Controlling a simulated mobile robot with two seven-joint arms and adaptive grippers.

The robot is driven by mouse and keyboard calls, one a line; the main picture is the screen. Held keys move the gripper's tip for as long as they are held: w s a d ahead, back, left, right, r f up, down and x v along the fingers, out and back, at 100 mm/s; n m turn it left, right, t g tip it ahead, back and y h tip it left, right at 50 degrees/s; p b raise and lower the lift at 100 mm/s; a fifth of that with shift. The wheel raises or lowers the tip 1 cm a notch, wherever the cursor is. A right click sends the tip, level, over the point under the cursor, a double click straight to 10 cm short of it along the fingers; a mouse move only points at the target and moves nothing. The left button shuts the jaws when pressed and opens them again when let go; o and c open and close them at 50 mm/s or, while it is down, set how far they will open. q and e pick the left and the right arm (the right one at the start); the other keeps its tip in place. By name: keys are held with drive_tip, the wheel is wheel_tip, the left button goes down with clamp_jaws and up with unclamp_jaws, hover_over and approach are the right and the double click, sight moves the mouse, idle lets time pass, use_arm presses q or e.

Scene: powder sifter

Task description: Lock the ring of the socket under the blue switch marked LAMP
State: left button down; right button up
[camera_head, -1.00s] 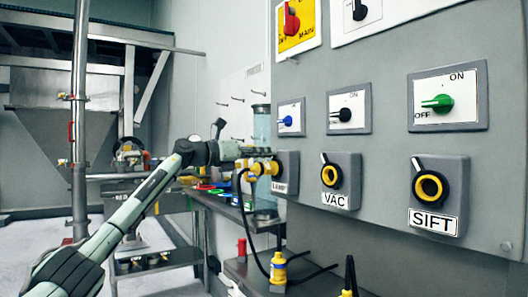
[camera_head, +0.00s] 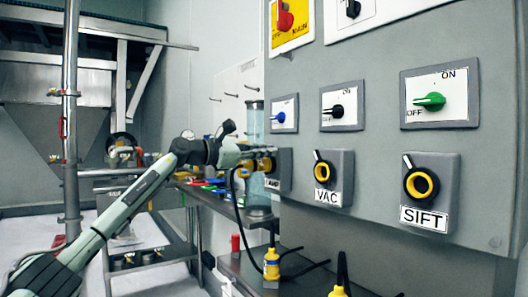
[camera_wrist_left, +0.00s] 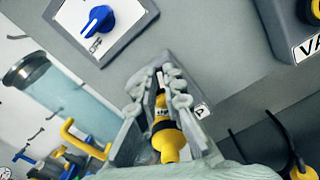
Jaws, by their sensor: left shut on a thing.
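The blue switch (camera_head: 280,117) is on a white plate high on the grey panel; it also shows in the left wrist view (camera_wrist_left: 98,20). Below it is the LAMP socket (camera_head: 285,168), its label (camera_head: 272,183) partly covered. My left gripper (camera_head: 264,163) is at this socket. In the left wrist view its fingers (camera_wrist_left: 165,108) lie on both sides of a yellow plug (camera_wrist_left: 166,140) and are shut on it. A white mark (camera_wrist_left: 159,78) shows between the fingertips. The socket's ring is mostly hidden by the fingers, so its turn is unclear. My right gripper is out of view.
The VAC socket (camera_head: 325,178) and SIFT socket (camera_head: 421,183) are to the right. A clear cylinder (camera_head: 254,125) stands just behind my left gripper. A loose yellow plug (camera_head: 271,264) with a black cable stands on the shelf below. The air left of the panel is mostly free.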

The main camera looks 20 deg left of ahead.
use_arm(q)
drive_tip(key=shift+d+f+m, duration=0.1)
drive_tip(key=shift+m, duration=0.2)
idle(0.4)
drive_tip(key=c, duration=1.6)
unclamp_jaws()
drive_tip(key=shift+c, duration=0.2)
drive_tip(key=v, duration=1.2)
